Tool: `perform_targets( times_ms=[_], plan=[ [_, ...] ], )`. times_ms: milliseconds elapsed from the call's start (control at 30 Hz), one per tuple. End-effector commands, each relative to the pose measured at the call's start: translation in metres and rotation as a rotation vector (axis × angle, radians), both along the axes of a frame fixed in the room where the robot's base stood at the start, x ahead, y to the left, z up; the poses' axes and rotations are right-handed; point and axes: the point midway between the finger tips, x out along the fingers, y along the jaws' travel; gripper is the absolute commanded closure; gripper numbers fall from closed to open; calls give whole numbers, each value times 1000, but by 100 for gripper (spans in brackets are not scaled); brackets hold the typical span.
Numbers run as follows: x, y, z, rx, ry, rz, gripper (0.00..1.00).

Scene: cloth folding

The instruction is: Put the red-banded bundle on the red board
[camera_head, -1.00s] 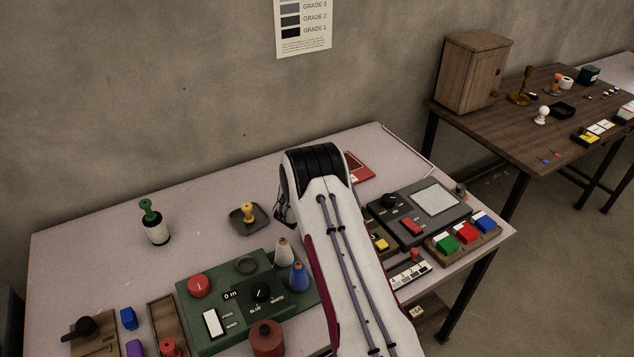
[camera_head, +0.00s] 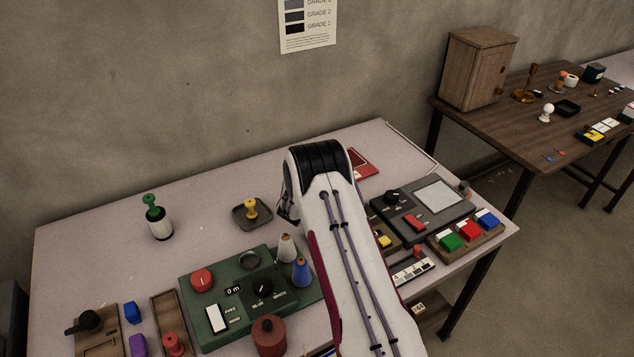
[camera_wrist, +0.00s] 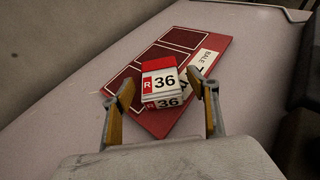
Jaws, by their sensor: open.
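The red-banded bundle (camera_wrist: 158,65) is a small block with a red top and white labels reading R 36, in the wrist view. It appears to sit on the near part of the red board (camera_wrist: 197,39), covering part of the board's "BALE" label. My gripper (camera_wrist: 164,92) is open, with one finger on each side of the bundle and a gap at each side. In the head view the red board (camera_head: 363,164) shows only in part behind my arm, and the bundle is hidden there. My gripper (camera_head: 286,208) shows only in part there.
A dark grey device (camera_head: 422,211) with a pale screen stands right of my arm, near a tray of coloured blocks (camera_head: 467,235). A green control panel (camera_head: 230,300), cones and a yellow-knobbed dish (camera_head: 252,212) are to the left.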

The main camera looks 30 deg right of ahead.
Motion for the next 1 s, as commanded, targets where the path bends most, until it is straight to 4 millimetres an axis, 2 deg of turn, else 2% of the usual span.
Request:
perform_targets(
  times_ms=[367, 1000],
  plan=[
    [-11, 11, 9, 0, 0, 0, 41],
    [-53, 54, 34, 0, 0, 1, 41]
  ],
)
